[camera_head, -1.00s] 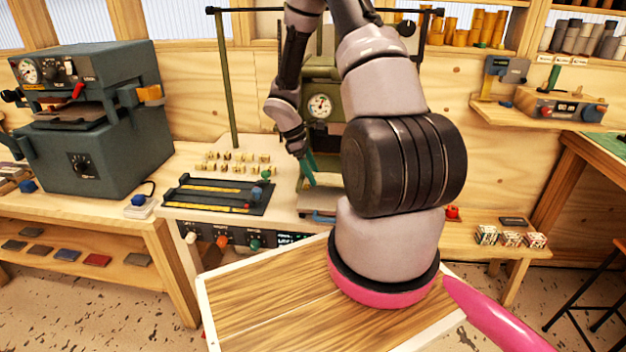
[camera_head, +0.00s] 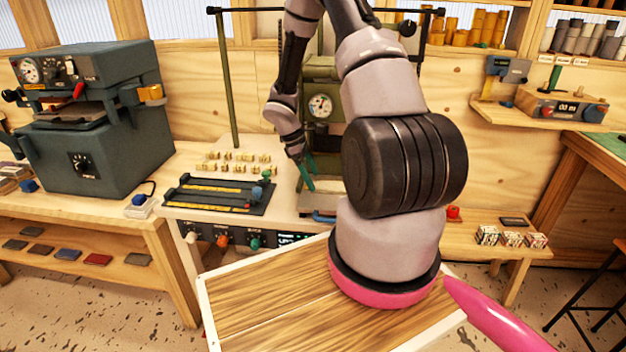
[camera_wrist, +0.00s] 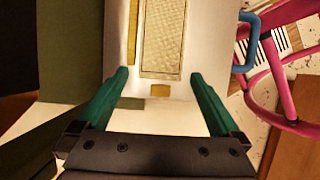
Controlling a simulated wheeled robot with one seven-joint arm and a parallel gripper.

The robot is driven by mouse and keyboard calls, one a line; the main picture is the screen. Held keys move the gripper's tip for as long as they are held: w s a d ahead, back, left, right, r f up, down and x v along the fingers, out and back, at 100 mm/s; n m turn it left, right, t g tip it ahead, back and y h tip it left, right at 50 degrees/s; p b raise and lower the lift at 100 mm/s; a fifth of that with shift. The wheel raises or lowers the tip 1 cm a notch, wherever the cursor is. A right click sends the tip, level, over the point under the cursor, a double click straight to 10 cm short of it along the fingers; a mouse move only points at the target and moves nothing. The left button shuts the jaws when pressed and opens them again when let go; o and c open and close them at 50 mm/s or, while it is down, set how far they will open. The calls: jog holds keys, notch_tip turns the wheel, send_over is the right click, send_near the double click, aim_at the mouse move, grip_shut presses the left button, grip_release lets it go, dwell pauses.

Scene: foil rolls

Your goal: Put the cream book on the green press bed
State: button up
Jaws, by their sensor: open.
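My gripper (camera_head: 307,172) is open, with green fingers pointing down in front of the green press (camera_head: 320,75). In the wrist view the gripper (camera_wrist: 159,76) has nothing between its fingertips that I can see held. Below it is a pale, cream-coloured flat surface (camera_wrist: 205,50) with a textured panel (camera_wrist: 162,38) and a small gold rectangle (camera_wrist: 160,90). I cannot tell whether this is the cream book, the press bed or one on the other. A blue handle (camera_wrist: 243,55) is at its right edge. My arm hides much of the press and its bed in the head view.
A dark grey machine (camera_head: 95,120) stands at the left. A dark tray with bars (camera_head: 215,195) and several small brass blocks (camera_head: 235,163) lie left of the press. Several patterned blocks (camera_head: 510,238) sit at the right. Pink tubing (camera_wrist: 280,75) shows right of the handle.

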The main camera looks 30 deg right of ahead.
jog(key=a+r+m+t, duration=0.1)
jog(key=a+r+m, duration=0.1)
jog(key=r, duration=0.8)
jog(key=a+r+m+t, duration=0.1)
jog(key=a+r+m, duration=0.15)
jog(key=r, duration=0.85)
jog(key=s+a+r+m+t+y, duration=0.3)
jog(key=s+a+r+m, duration=0.1)
jog(key=s+r, duration=0.6)
jog(key=s+a+r+m+t+y, duration=0.3)
jog(key=s+r+m, duration=0.4)
jog(key=s+r, duration=0.3)
jog(key=shift+a+r+t, duration=0.7)
jog(key=shift+r+t, duration=0.1)
